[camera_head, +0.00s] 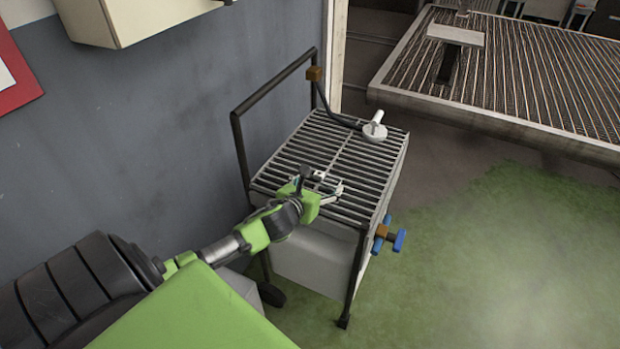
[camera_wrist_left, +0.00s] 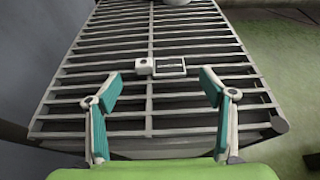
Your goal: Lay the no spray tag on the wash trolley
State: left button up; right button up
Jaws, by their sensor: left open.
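The wash trolley (camera_head: 350,150) stands beside the grey wall, with a slatted metal top and a dark push handle at the left. Its slats also fill the left wrist view (camera_wrist_left: 130,112). A small white tag with a dark rectangular panel (camera_wrist_left: 168,67) lies on the slats, seemingly the no spray tag; its marking is too small to read. My left gripper (camera_wrist_left: 159,82) is open, with its teal-padded fingers spread on either side and short of the tag, touching nothing visible between them. In the head view the left gripper (camera_head: 320,186) is low over the trolley top. My right gripper is not in view.
A white spray head (camera_head: 375,130) with a black hose lies at the trolley's far end. A blue-handled valve (camera_head: 390,237) sticks out at its right side. A large slatted platform (camera_head: 500,85) stands at the back right. Green floor (camera_head: 480,250) is clear to the right.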

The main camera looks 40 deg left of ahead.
pick_arm(q)
jog(key=v, duration=0.7)
jog(key=shift+s, duration=0.25)
jog(key=shift+r, duration=0.15)
